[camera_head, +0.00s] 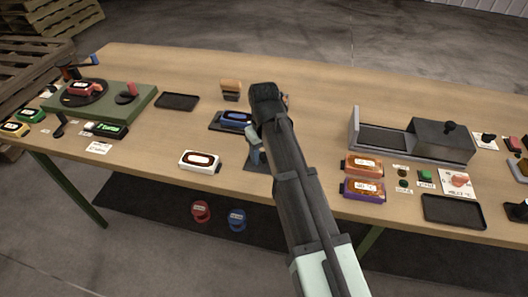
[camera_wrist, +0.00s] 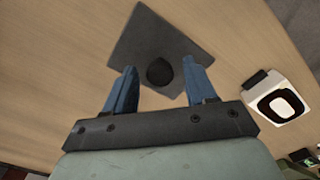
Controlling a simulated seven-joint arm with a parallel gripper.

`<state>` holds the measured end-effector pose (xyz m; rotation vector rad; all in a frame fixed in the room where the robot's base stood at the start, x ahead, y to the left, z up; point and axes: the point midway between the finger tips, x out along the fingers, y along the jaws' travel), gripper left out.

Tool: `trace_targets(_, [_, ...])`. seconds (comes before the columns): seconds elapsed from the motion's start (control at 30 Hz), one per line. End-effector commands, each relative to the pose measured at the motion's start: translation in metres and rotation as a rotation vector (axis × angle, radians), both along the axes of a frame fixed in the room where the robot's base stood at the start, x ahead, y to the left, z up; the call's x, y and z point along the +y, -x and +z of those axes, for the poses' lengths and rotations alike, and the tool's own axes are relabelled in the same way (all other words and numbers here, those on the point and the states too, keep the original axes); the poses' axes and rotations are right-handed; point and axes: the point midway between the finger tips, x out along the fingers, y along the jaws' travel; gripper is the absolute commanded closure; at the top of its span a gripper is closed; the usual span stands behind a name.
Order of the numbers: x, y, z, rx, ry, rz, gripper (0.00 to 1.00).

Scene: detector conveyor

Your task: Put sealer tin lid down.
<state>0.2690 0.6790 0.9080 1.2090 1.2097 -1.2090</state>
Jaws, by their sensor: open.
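A flat dark grey square lid with a round black knob, seemingly the sealer tin lid (camera_wrist: 150,38), lies on the wooden table in the wrist view. In the head view part of the lid (camera_head: 254,166) shows below my gripper (camera_head: 256,150), and my arm hides the rest. In the wrist view my gripper (camera_wrist: 159,68) is open, with its blue fingers apart on either side of the knob. The knob appears between them, and I see no finger touching it. I cannot tell the exact height of the fingers above the lid.
A white device (camera_head: 199,160) stands left of the lid, and a blue device (camera_head: 236,119) sits on a dark tray behind. A grey conveyor box (camera_head: 440,140) and orange (camera_head: 363,166) and purple (camera_head: 363,189) devices stand to the right. The table's front edge is close.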

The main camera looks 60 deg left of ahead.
Motion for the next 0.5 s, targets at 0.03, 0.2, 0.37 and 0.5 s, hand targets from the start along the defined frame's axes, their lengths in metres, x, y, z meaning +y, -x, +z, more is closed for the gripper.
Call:
trace_targets(0.03, [0.0, 0.0, 0.0, 0.0, 0.0, 0.0, 0.44])
trace_targets(0.2, [0.0, 0.0, 0.006, 0.0, 0.0, 0.0, 0.44])
trace_targets(0.37, [0.001, 0.0, 0.023, -0.001, -0.002, 0.0, 0.44])
trace_targets(0.5, [0.001, -0.001, 0.047, -0.001, -0.002, 0.0, 0.44])
